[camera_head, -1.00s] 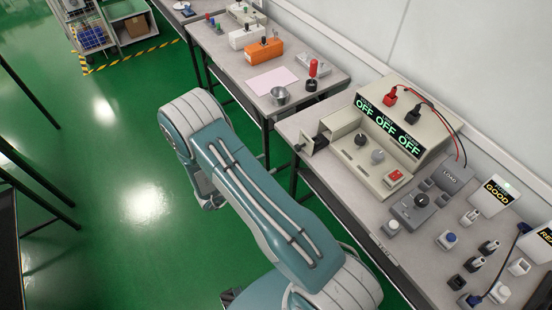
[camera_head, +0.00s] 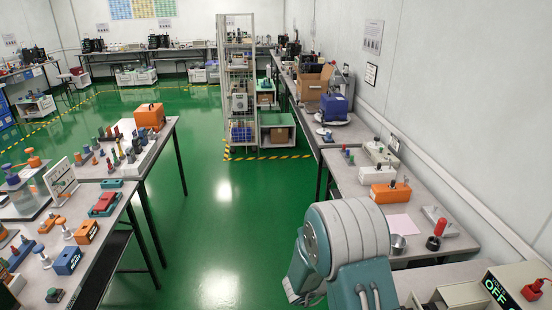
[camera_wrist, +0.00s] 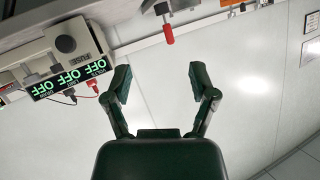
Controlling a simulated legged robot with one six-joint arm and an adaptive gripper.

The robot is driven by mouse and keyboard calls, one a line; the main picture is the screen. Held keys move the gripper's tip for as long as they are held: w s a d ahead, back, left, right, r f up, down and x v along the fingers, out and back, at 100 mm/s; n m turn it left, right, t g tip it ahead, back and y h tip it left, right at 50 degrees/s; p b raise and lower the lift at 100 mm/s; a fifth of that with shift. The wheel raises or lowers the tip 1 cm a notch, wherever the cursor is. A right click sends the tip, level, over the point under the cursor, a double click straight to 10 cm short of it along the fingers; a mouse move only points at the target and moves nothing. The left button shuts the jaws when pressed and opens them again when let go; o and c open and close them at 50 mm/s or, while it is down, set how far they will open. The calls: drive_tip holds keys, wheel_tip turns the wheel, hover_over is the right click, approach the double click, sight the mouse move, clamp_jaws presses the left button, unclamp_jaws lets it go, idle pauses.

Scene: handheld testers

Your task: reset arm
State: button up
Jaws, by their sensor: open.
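My gripper (camera_wrist: 163,88) shows in the wrist view with its two dark fingers spread apart and nothing between them. The view behind the fingers is mostly pale wall, tilted. The cream test unit (camera_wrist: 42,62) with green OFF displays is at the upper left of the wrist view, apart from the fingers. In the head view my teal and white arm rises at the bottom, beside the right-hand benches; my gripper is out of that view. The test unit shows partly at the bottom right corner (camera_head: 468,294).
An orange tester (camera_head: 391,192) and a red-handled tool (camera_head: 438,232) stand on the right bench. A left bench (camera_head: 118,231) holds several small devices. A shelf rack (camera_head: 239,90) stands farther back. The green floor (camera_head: 215,225) between the benches is clear.

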drive_tip(key=w+a+r+n+t+y, duration=0.1)
drive_tip(key=w+a+r+t+y, duration=0.1)
drive_tip(key=r, duration=0.2)
drive_tip(key=w+a+r+n+t+y, duration=0.1)
drive_tip(key=w+a+r+n+y, duration=0.1)
drive_tip(key=r+y, duration=0.15)
drive_tip(key=s+a+r+n+t+y, duration=0.1)
drive_tip(key=s+a+r+n+y, duration=0.25)
drive_tip(key=r, duration=0.35)
drive_tip(key=s+a+r+n+y, duration=0.3)
drive_tip(key=r+y, duration=0.1)
drive_tip(key=r, duration=0.3)
drive_tip(key=s+d+r+n+g, duration=0.2)
drive_tip(key=s+n, duration=0.1)
drive_tip(key=s, duration=0.9)
drive_tip(key=s+d+r+n+g, duration=0.2)
drive_tip(key=s+n, duration=0.1)
drive_tip(key=s, duration=1)
drive_tip(key=shift+g+h, duration=0.4)
